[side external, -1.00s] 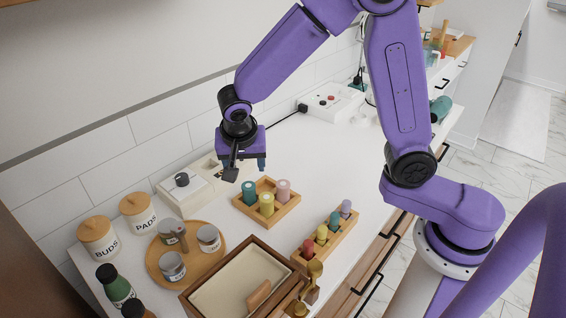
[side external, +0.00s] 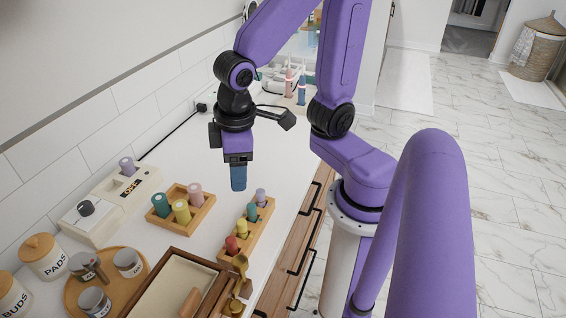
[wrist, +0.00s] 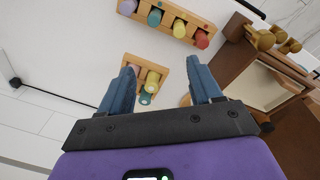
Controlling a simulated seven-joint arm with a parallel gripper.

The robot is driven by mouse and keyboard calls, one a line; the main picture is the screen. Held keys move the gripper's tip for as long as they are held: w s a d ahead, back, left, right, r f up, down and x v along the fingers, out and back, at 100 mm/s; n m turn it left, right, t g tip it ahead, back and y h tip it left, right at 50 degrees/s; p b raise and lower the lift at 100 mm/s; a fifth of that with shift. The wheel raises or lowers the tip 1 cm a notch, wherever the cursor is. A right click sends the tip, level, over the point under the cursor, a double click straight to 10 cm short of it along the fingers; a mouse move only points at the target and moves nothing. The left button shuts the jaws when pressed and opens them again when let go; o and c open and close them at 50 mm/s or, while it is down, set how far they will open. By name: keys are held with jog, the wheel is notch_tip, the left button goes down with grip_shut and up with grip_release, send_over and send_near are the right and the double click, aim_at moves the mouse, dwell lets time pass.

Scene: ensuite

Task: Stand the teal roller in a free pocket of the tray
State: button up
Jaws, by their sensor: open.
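A teal roller (side external: 252,213) stands in a narrow wooden rack (side external: 260,238) between a lilac and a yellow roller; it shows in the wrist view (wrist: 155,18). A square wooden tray (side external: 190,228) holds a darker teal roller (side external: 160,204), a yellow roller (side external: 181,211) and a pink roller (side external: 195,194). Whether one of its pockets is free is hard to see. My gripper (side external: 238,187) points down above the counter, beyond the tray and rack. In the wrist view its blue fingers (wrist: 162,88) are apart with nothing held between them.
A round tray of jars (side external: 75,298) and a wooden box (side external: 165,290) are in front. The counter behind the square tray is mostly clear.

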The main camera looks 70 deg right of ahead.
jog(key=s+d+n+g+y, duration=0.1)
jog(key=s+d+n, duration=0.2)
jog(key=s+n, duration=0.3)
jog(key=shift+s+r, duration=0.25)
jog(key=shift+s, duration=0.95)
